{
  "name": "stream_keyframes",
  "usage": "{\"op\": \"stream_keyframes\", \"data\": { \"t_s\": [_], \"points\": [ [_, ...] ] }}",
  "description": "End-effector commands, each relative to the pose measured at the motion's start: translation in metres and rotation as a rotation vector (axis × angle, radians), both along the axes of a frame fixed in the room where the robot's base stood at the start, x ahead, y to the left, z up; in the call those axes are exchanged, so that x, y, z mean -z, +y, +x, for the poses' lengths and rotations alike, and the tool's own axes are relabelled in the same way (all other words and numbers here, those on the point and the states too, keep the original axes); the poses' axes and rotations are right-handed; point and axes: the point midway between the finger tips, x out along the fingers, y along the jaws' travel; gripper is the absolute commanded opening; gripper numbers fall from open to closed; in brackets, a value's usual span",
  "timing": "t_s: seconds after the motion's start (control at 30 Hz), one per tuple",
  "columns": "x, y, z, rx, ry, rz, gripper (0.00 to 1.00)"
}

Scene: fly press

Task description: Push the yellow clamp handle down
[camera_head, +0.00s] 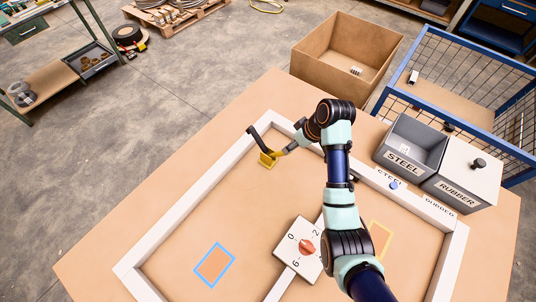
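The yellow clamp (267,160) stands on the tan board inside the white frame, near its back-left edge. A dark curved bar (255,137) rises up and left from it; whether the bar belongs to the clamp or to my gripper is unclear. My arm reaches up from the bottom right and bends left. My gripper (287,149) is at the right side of the clamp, very close to it. Its fingers are small and partly merge with the clamp, so I cannot tell whether they touch it or how far they are apart.
A white plate with a red knob (307,247) lies in front. A blue outlined rectangle (214,265) is at lower left, a yellow one (380,240) right. Grey STEEL (411,142) and white RUBBER (466,176) boxes stand right. The board left of the clamp is clear.

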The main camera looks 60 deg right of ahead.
Motion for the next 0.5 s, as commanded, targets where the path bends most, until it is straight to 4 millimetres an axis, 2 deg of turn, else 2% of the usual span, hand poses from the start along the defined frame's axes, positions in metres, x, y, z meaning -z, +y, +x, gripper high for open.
{"op": "stream_keyframes", "data": {
  "t_s": [0.3, 0.5],
  "points": [
    [0.053, 0.001, 0.022, 0.000, 0.001, 0.001, 0.48],
    [0.069, 0.000, 0.029, 0.000, 0.000, -0.001, 0.48]
  ]
}}
